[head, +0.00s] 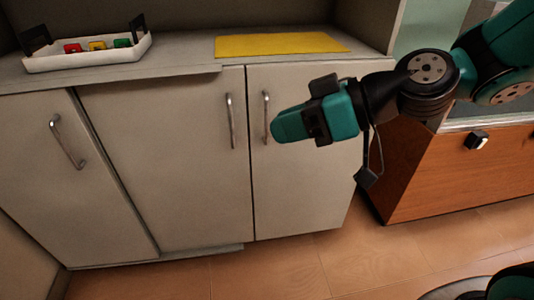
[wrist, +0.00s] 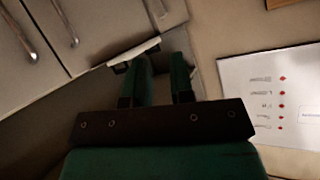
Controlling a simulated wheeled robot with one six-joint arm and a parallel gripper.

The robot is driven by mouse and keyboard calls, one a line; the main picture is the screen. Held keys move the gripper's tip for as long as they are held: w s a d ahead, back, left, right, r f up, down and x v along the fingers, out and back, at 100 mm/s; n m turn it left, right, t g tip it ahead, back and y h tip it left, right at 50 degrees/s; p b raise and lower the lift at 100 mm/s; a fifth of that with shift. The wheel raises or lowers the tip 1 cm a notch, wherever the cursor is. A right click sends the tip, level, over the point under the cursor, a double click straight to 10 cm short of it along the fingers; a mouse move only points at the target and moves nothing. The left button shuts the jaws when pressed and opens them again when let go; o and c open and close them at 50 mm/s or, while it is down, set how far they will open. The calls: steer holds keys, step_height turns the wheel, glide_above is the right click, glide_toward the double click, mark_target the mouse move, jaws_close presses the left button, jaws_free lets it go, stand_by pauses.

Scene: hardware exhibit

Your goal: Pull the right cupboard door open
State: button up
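The right cupboard door (head: 305,190) is pale, flat and shut, level with the middle door beside it. Its upright metal bar handle (head: 266,106) is near its left edge. My gripper (head: 276,128) points left, in front of this door, its tip just right of the handle in the head view; the depth gap is hard to judge. In the wrist view my gripper (wrist: 160,78) has its two green fingers apart with nothing seen between them. Metal handles show at that view's upper left, such as one bar handle (wrist: 64,22); which door each belongs to is unclear.
The middle door (head: 170,165) and left door (head: 60,190) are shut. On the counter are a white tray (head: 90,60) with coloured pieces and a yellow mat (head: 280,44). A wooden cabinet (head: 450,175) stands at right. Bare floor (head: 290,265) lies in front.

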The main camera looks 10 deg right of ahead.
steer(key=w+d+f+m+t+h+b, duration=0.1)
steer(key=w+d+f+m+t+b, duration=0.1)
steer(key=w+d+f+t+b, duration=0.5)
steer(key=w+d+f+m+t+h+b, duration=0.1)
steer(key=w+d+f+m+t+b, duration=0.25)
steer(key=f+b, duration=0.6)
steer(key=n+p, duration=0.1)
steer(key=p, duration=1)
glide_above(266, 141)
steer(key=shift+w+d, duration=0.1)
steer(key=shift+w, duration=0.25)
jaws_close()
